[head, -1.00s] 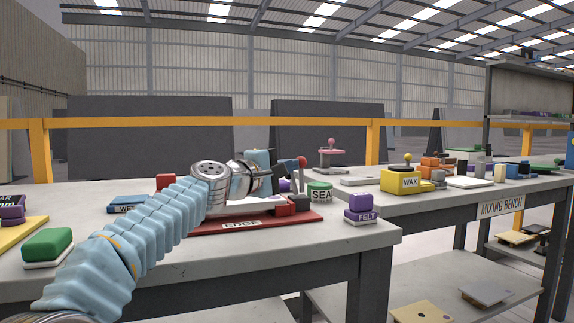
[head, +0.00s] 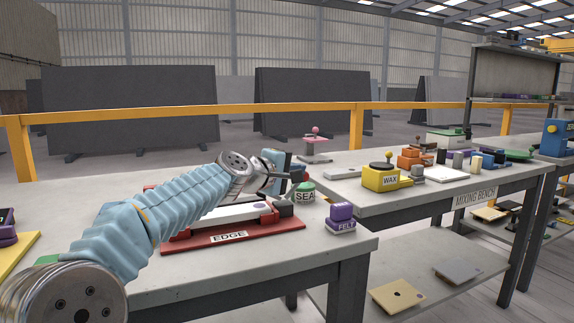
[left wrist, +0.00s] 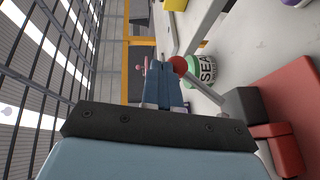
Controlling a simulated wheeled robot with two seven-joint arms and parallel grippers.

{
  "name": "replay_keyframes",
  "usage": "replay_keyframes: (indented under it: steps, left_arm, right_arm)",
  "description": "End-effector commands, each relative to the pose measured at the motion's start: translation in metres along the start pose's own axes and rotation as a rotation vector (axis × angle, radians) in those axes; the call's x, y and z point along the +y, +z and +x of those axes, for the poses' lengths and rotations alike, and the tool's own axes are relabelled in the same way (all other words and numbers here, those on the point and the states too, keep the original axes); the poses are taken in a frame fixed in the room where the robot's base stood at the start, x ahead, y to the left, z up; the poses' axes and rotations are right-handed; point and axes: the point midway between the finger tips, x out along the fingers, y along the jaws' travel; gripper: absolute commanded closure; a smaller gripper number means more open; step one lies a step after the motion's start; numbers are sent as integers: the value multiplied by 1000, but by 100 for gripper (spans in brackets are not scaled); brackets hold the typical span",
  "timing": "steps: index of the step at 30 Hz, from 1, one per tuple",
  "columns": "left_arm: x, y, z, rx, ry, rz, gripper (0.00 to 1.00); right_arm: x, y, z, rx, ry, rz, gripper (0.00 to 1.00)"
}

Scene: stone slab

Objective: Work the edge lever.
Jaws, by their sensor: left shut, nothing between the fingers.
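The edge fixture has a long red base (head: 250,237) with an EDGE label on the near bench. A white piece (head: 232,212) lies along it. Its lever shows in the left wrist view as a grey rod (left wrist: 205,88) with a red ball knob (left wrist: 180,66), rising slantwise from a dark grey block (left wrist: 243,104). My left gripper (head: 295,180) hangs over the right end of the fixture. In the left wrist view its blue fingers (left wrist: 168,84) are shut and empty, tips right beside the knob; contact cannot be told. In the head view the knob is not clear. My right gripper is out of view.
A green SEAL container (head: 305,193) and a purple FELT block (head: 341,216) stand right of the fixture. Beyond a gap, the mixing bench (head: 440,192) holds a yellow WAX block (head: 386,177) and other items. The bench's front right corner is bare.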

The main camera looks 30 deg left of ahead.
Motion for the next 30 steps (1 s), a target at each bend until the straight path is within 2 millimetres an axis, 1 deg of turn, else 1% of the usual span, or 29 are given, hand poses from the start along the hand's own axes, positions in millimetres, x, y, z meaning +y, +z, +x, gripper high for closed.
replay_keyframes:
  steps: [6,15,21,30]
  left_arm:
    - [-2,8,15,-1,1,0,100]
    - [-9,16,30,0,1,0,100]
    - [-12,19,36,-1,0,0,100]
    - [-14,21,39,0,1,0,100]
  right_arm:
    - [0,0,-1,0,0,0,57]
    - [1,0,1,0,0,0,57]
    - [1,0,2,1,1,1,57]
    - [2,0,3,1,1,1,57]
